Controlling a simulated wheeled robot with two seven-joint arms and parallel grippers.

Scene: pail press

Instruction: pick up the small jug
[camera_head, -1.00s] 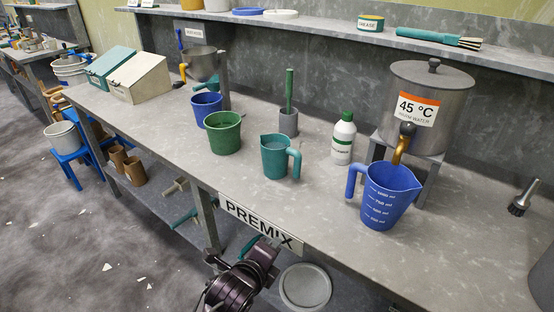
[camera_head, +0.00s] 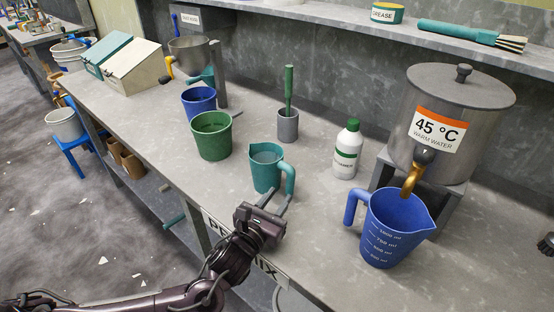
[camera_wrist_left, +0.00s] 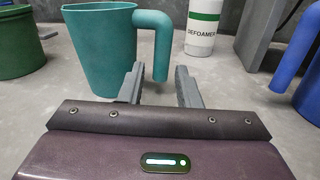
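The small jug is teal (camera_head: 265,169) and stands upright on the bench, its handle toward the right and front. It holds some liquid or greyish content. It also shows in the left wrist view (camera_wrist_left: 100,48), with its handle (camera_wrist_left: 160,45) hanging down on the right. My left gripper (camera_head: 276,204) is open, just in front of the jug near the handle. In the left wrist view its two fingers (camera_wrist_left: 158,85) are apart, with the handle's lower end just beyond the gap, nearer the left finger. Nothing is between the fingers. My right gripper is not in view.
A large blue measuring jug (camera_head: 388,240) stands to the right under the tap of the warm water tank (camera_head: 455,115). A white defoamer bottle (camera_head: 346,150) is behind right. A green bucket (camera_head: 211,140) and a blue one (camera_head: 198,101) stand left. A grey holder (camera_head: 288,125) is behind.

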